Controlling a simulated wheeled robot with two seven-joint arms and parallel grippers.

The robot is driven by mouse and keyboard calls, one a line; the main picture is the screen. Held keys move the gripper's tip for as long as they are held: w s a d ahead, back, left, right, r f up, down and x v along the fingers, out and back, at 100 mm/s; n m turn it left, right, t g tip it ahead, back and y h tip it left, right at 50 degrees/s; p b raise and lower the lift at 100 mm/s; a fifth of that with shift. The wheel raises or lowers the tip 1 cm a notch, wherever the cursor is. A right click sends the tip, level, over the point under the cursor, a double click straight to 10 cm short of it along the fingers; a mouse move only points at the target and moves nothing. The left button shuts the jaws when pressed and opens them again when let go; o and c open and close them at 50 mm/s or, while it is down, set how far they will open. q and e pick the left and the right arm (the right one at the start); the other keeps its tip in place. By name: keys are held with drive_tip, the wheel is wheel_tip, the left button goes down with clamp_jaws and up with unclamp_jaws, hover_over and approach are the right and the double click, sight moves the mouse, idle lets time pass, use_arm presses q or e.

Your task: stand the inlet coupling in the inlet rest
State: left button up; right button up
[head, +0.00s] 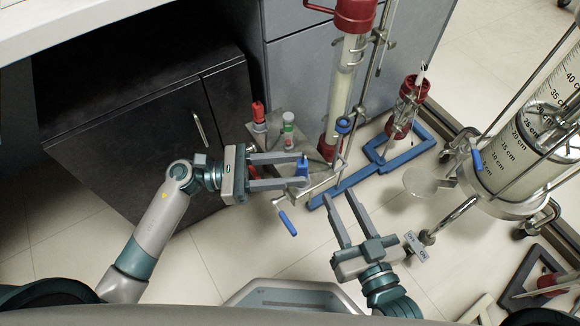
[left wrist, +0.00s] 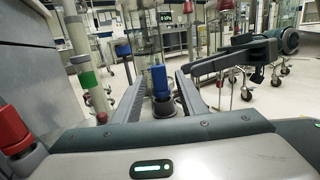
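A blue-topped coupling (head: 302,169) stands on a grey bench shelf between the tips of my left gripper (head: 306,169). The left wrist view shows this blue piece (left wrist: 159,82) upright in a dark round collar, with a gap to each finger. My left gripper is open. A red-topped coupling (head: 258,113) and a green-banded white one (head: 288,128) stand farther back on the same shelf. I cannot tell by label which is the inlet coupling or which holder is the inlet rest. My right gripper (head: 339,195) is open and empty, lower right.
A tall glass column (head: 345,80) with red ends stands behind the shelf. A crank with a blue handle (head: 287,223) juts out below my left gripper. A blue stand base (head: 365,175) lies to the right. A large graduated column (head: 530,150) stands at far right.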

use_arm(q)
drive_tip(key=shift+a, duration=0.1)
drive_tip(key=s+a+f, duration=0.1)
drive_tip(key=s+a, duration=0.1)
drive_tip(key=a, duration=1.5)
drive_tip(key=shift+f+b, duration=0.25)
drive_tip(key=shift+b, duration=0.05)
idle(0.4)
